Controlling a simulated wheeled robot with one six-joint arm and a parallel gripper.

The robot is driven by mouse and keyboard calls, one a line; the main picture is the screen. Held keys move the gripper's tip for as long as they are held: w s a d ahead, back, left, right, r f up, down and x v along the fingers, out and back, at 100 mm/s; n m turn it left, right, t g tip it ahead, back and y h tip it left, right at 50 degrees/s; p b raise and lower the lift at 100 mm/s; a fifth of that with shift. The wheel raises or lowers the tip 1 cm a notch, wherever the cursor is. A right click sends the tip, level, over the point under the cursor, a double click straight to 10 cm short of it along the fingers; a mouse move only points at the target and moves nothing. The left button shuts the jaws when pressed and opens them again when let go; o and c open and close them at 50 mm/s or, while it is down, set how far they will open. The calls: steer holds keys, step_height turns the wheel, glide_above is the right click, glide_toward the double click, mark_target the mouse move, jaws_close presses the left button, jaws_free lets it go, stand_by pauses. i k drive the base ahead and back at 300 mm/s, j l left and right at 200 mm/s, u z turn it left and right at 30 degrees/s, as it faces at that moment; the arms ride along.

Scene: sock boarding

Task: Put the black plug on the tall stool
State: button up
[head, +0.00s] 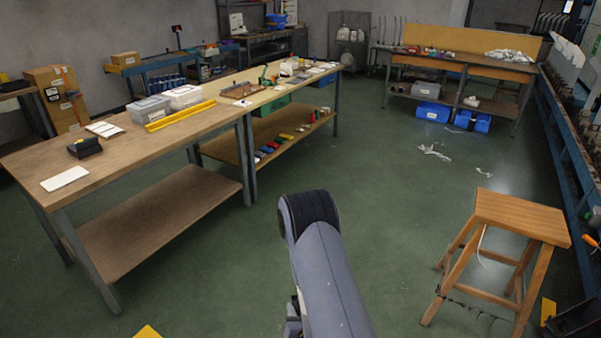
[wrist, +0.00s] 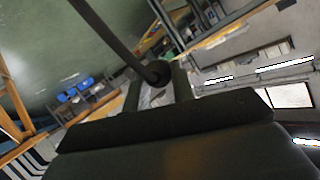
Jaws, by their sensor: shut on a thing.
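The tall wooden stool (head: 520,216) stands on the green floor at the right of the head view, its square seat bare. In the wrist view my gripper (wrist: 157,88) is shut on the black plug (wrist: 158,73), whose round dark end shows between the fingers. A dark cable (wrist: 108,32) runs from it to the upper left. Orange wooden bars (wrist: 14,98) at the left edge of the wrist view look like part of the stool. In the head view my arm reaches up from the bottom middle; the plug and fingertips are hidden there.
A long workbench (head: 130,150) with boxes and tools stands at the left. A blue-framed machine (head: 562,150) lines the right side, beyond the stool. A dark object (head: 575,320) is at the bottom right corner. White scraps (head: 433,152) lie on the floor; its middle is otherwise clear.

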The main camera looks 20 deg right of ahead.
mark_target(528, 214)
steer(key=i+l+z, duration=0.1)
steer(key=z, duration=0.3)
steer(key=i+z, duration=0.6)
steer(key=z, duration=0.2)
steer(key=i+j+z, duration=0.1)
steer(key=z, duration=0.3)
steer(key=i+l+z, duration=0.15)
steer(key=i+z, duration=0.95)
steer(key=z, duration=0.15)
steer(key=i+j+z, duration=0.4)
steer(key=k+l, duration=0.05)
steer(key=l, duration=0.05)
